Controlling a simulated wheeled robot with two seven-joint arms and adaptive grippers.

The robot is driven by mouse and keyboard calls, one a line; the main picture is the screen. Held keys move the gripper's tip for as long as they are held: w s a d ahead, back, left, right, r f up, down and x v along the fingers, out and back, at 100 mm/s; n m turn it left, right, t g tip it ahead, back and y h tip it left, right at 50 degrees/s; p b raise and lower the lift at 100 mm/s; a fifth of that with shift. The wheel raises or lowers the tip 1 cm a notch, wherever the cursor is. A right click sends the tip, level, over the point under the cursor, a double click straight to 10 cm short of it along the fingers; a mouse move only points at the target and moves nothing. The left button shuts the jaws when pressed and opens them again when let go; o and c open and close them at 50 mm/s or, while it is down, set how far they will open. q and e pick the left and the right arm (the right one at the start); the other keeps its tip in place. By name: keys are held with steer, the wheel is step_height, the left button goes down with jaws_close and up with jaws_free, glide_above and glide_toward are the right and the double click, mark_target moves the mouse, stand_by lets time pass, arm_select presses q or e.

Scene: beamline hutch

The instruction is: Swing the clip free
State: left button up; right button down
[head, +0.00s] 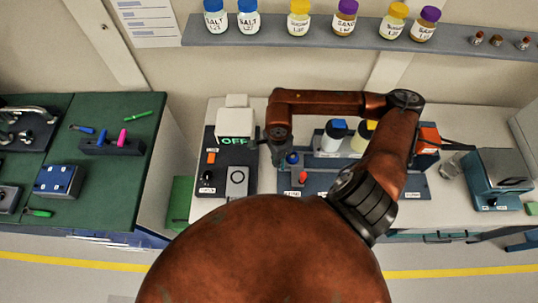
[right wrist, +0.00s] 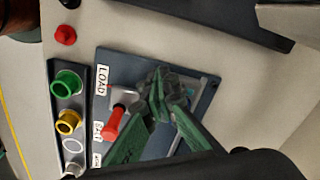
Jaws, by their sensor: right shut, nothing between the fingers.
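The clip appears to be the small red-handled piece (right wrist: 114,122) on a dark plate (right wrist: 205,100) beside the LOAD label in the right wrist view. In the head view a red handle (head: 303,177) shows on the dark blue plate (head: 345,187). My right gripper (head: 279,156) points down over the left part of this plate. In the right wrist view its green fingers (right wrist: 160,88) are shut and empty, just right of the red handle. They hide part of the plate. Whether they touch the clip I cannot tell. My left gripper is not in view.
A dark strip (right wrist: 62,100) with green, yellow and white rings lies left of the plate. In the head view a box with a green OFF display (head: 234,143) stands left, white bottles (head: 335,136) behind, and a teal instrument (head: 497,175) right. A green bench (head: 120,190) is far left.

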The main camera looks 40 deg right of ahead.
step_height(320, 180, up, 6)
steer(key=p, duration=0.2)
steer(key=shift+w+a, duration=0.3)
steer(key=shift+a, duration=0.1)
steer(key=shift+a, duration=0.1)
stand_by(0.4)
